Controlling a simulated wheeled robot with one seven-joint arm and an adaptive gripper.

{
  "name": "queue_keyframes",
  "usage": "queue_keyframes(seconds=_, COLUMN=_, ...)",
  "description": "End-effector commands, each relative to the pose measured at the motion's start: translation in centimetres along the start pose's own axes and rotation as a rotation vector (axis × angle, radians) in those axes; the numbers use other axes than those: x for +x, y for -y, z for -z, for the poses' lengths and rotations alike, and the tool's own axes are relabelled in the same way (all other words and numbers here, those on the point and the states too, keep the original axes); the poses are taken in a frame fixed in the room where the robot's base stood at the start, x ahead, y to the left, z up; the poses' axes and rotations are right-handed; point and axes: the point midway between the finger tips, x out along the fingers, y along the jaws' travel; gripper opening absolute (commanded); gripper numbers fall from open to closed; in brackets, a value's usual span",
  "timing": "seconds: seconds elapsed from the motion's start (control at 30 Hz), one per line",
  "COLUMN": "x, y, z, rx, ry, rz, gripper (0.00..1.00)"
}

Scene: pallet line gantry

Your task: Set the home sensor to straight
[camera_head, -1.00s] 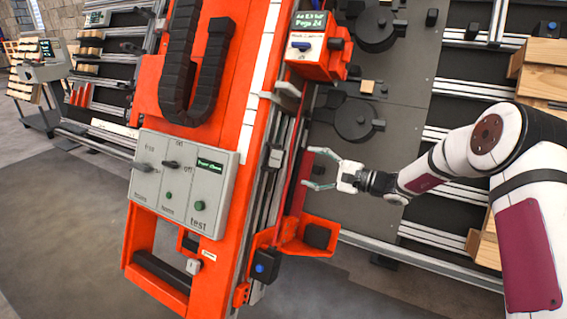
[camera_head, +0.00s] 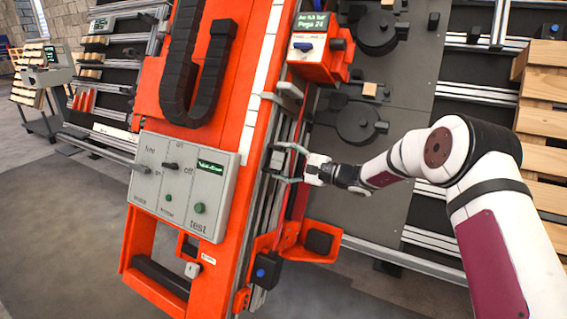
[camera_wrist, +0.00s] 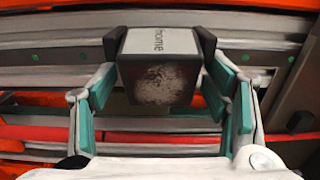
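The home sensor (camera_wrist: 160,68) is a small block with a grey top marked "home" and a dark, speckled front. It sits on the metal rail of the orange machine. In the head view the sensor (camera_head: 277,159) is at the rail's right side, left of my gripper (camera_head: 287,163). In the wrist view my gripper (camera_wrist: 160,85) has its teal-padded fingers spread on either side of the sensor. Dark pieces flank the block near the fingertips; I cannot tell whether the fingers touch it. The sensor's underside is hidden.
A grey control panel (camera_head: 182,187) with knobs and a small display is on the orange machine (camera_head: 238,75). An orange display box (camera_head: 318,47) is above the sensor, and an orange bracket (camera_head: 290,243) is below. Wooden slats (camera_head: 545,110) are at right.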

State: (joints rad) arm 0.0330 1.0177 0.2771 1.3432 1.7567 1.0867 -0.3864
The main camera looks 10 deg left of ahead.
Motion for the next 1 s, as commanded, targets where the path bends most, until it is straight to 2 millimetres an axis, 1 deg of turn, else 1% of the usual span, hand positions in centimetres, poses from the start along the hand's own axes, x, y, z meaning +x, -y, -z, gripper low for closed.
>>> queue_keyframes(seconds=0.03, x=-0.01, y=-0.01, z=0.00, rx=0.000, ry=0.000, rz=0.000, gripper=0.54)
queue_keyframes(seconds=0.07, x=-0.01, y=-0.01, z=0.00, rx=0.000, ry=0.000, rz=0.000, gripper=0.47)
queue_keyframes(seconds=0.1, x=-0.02, y=-0.01, z=0.00, rx=0.000, ry=0.000, rz=0.000, gripper=0.38)
queue_keyframes(seconds=0.17, x=-0.02, y=-0.01, z=0.01, rx=0.000, ry=0.000, rz=0.000, gripper=0.25)
queue_keyframes(seconds=0.2, x=-0.02, y=0.00, z=0.00, rx=0.000, ry=0.000, rz=0.000, gripper=0.22)
queue_keyframes(seconds=0.37, x=-0.05, y=0.06, z=-0.03, rx=0.000, ry=-0.010, rz=0.002, gripper=0.22)
queue_keyframes(seconds=0.47, x=-0.17, y=0.16, z=-0.10, rx=0.000, ry=-0.054, rz=0.004, gripper=0.22)
queue_keyframes(seconds=0.7, x=-0.58, y=-0.12, z=-0.28, rx=-0.002, ry=-0.230, rz=0.002, gripper=0.22)
queue_keyframes(seconds=1.0, x=-0.84, y=-0.06, z=-0.39, rx=0.000, ry=-0.313, rz=0.000, gripper=0.22)
